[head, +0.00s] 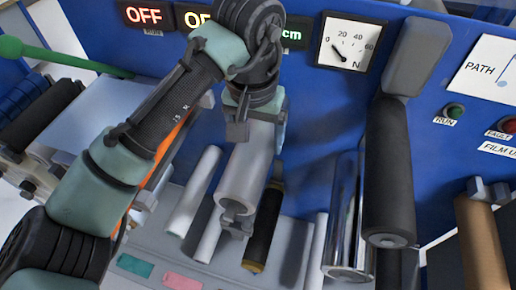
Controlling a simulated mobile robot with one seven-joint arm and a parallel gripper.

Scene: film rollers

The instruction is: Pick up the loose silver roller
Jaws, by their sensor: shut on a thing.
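My gripper (259,130) is in the upper middle of the head view, pointing down. Its fingers are shut on the upper end of a light silver-grey roller (243,176). The roller slants down and slightly left from the fingers. Its lower end is at a small grey bracket (237,216); I cannot tell whether the two touch. A shiny chrome roller (342,222) stands apart to the right, beside a black roller (388,170).
White rollers (193,190) and a dark roller with gold ends (262,232) flank the held roller closely. A brown roller (482,245) is at far right. The blue panel (320,110) with a dial (349,44) stands behind.

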